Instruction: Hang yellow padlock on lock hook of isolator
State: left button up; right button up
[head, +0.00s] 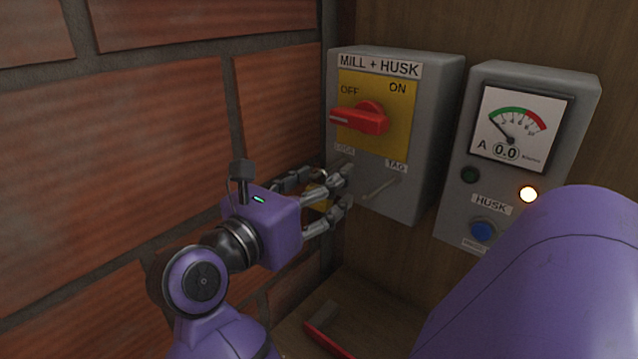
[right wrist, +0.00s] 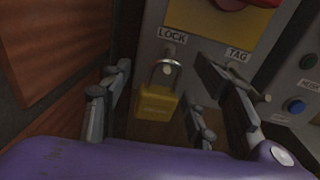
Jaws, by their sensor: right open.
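The yellow padlock (right wrist: 157,103) hangs upright below the LOCK label in the right wrist view. Its silver shackle is closed and its top meets the lock hook (right wrist: 169,50); the shackle appears to be around the hook. In the head view only a bit of the padlock (head: 316,196) shows behind fingers. My right gripper (head: 345,192) is at the isolator's lower left. It is open, with fingers on both sides of the padlock and visible gaps to it in the right wrist view (right wrist: 170,100). The grey isolator (head: 400,203) has its red switch (head: 361,119) pointing to OFF. My left gripper is out of view.
A tag peg (head: 380,187) sticks out right of the lock hook, close to my fingers. A grey meter box (head: 585,120) with a lit lamp stands to the right. A brick wall (head: 120,130) is close on the left. A red-edged object (head: 328,341) lies below.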

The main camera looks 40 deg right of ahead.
jog(key=s+a, duration=0.2)
jog(key=a, duration=0.9)
jog(key=shift+a, duration=0.4)
